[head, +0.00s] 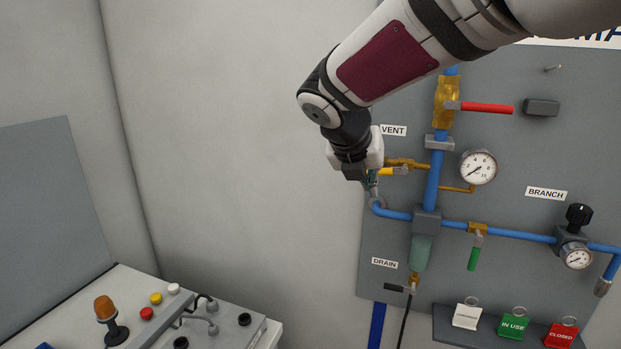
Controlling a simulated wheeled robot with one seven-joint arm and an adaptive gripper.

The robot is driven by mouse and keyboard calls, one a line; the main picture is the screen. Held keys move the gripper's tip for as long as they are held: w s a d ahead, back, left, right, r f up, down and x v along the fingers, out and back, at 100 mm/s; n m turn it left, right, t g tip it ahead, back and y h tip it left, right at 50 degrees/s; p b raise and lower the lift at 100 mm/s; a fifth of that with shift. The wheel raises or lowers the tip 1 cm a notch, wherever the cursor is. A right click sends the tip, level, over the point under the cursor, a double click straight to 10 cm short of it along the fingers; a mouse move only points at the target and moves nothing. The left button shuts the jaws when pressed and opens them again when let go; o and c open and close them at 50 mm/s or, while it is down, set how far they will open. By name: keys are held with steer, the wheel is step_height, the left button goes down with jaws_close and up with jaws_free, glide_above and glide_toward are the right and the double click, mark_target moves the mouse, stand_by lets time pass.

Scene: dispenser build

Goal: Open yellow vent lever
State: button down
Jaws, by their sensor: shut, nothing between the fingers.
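The yellow vent lever (386,171) shows in the head view just below the VENT label (393,131), beside a small brass branch fitting (407,163) left of the blue vertical pipe. Only a short piece of the lever is visible. It looks roughly horizontal, and its left end is hidden by my gripper. My gripper (372,186) points down at the left edge of the panel, with its fingers shut and nothing held. The fingertips overlap the lever's left end in the picture. I cannot tell whether they touch it.
The grey panel (390,250) also carries a red lever (487,107), a green lever (473,259), gauges (478,167) and blue pipes. A curved pipe end (377,203) sits just below my fingers. The wall left of the panel is clear. A console (240,325) stands lower left.

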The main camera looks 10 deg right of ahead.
steer(key=w+d+f+p, duration=0.1)
steer(key=w+d+f, duration=0.1)
steer(key=w+d, duration=0.2)
steer(key=shift+w+f+p, duration=0.3)
steer(key=shift+w+f, duration=0.1)
steer(key=shift+w, duration=0.1)
steer(key=shift+w, duration=0.1)
